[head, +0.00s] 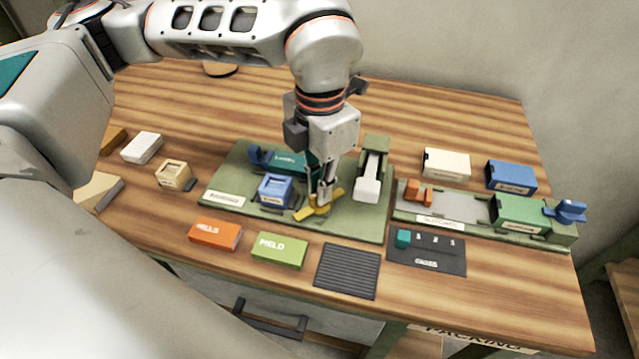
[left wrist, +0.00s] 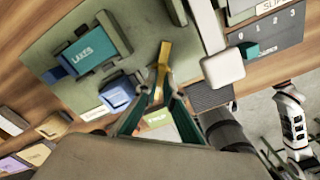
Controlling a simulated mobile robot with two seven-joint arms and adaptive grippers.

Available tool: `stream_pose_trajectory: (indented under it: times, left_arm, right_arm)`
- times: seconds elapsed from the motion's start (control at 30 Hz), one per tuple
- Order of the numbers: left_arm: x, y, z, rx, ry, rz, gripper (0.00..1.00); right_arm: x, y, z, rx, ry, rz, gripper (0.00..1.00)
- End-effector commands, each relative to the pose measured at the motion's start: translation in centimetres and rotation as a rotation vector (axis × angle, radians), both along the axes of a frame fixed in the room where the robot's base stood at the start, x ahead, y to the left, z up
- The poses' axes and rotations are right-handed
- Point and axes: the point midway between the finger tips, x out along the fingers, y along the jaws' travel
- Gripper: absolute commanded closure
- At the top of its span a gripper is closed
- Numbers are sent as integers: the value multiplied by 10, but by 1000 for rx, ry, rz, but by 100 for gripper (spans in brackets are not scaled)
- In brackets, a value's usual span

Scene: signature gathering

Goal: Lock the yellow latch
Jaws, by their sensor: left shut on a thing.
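The yellow latch (head: 309,212) is a small flat handle on the green board (head: 345,224), beside a blue box with a white label (head: 275,191). My left gripper (head: 323,196) reaches down from above and is shut on the latch. In the left wrist view the yellow latch (left wrist: 163,66) points away between the fingertips of my left gripper (left wrist: 157,94). The fingers hide part of the latch and its pivot in the head view.
A white lever (head: 368,185) stands on the board right of my gripper. A teal block (head: 291,162) lies behind the blue box. Orange (head: 215,235) and green (head: 279,250) boxes and a ribbed dark mat (head: 347,271) lie in front. A second board (head: 460,214) is at right.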

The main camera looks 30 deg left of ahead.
Motion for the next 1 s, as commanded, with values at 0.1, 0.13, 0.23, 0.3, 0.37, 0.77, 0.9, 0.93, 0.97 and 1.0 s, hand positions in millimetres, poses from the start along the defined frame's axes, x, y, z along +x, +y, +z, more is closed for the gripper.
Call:
stream_pose_trajectory:
  times: [0.1, 0.13, 0.23, 0.3, 0.37, 0.77, 0.9, 0.93, 0.97, 1.0]
  left_arm:
    - [0, 0, 1, 0, -1, -109, 100]
    - [0, 0, 1, 0, -1, -138, 100]
    - [0, 0, 1, 1, 0, -232, 100]
    - [0, 0, 1, 0, -1, -298, 100]
    - [0, 0, 0, 0, -1, -356, 100]
    - [0, 0, 0, 1, -1, -699, 100]
    - [0, 0, 0, 1, -1, -786, 100]
    - [0, 0, 0, 1, -1, -802, 100]
    - [0, 0, 0, 0, 0, -815, 100]
    - [0, 0, 0, 0, 0, -833, 100]
  right_arm:
    - [0, 0, 1, 1, 0, -1, 100]
    - [0, 0, 1, 1, 0, 0, 100]
    - [0, 0, 0, 1, 1, 0, 100]
    - [0, 0, 0, 2, 2, 0, 100]
    - [0, 0, 1, 2, 2, 0, 100]
    - [-4, 1, 2, 5, 6, -2, 100]
    - [-4, 1, 3, 6, 7, -1, 100]
    - [-4, 1, 3, 6, 7, -1, 100]
    - [-4, 1, 3, 7, 7, -2, 100]
    - [-4, 1, 3, 7, 7, -2, 100]
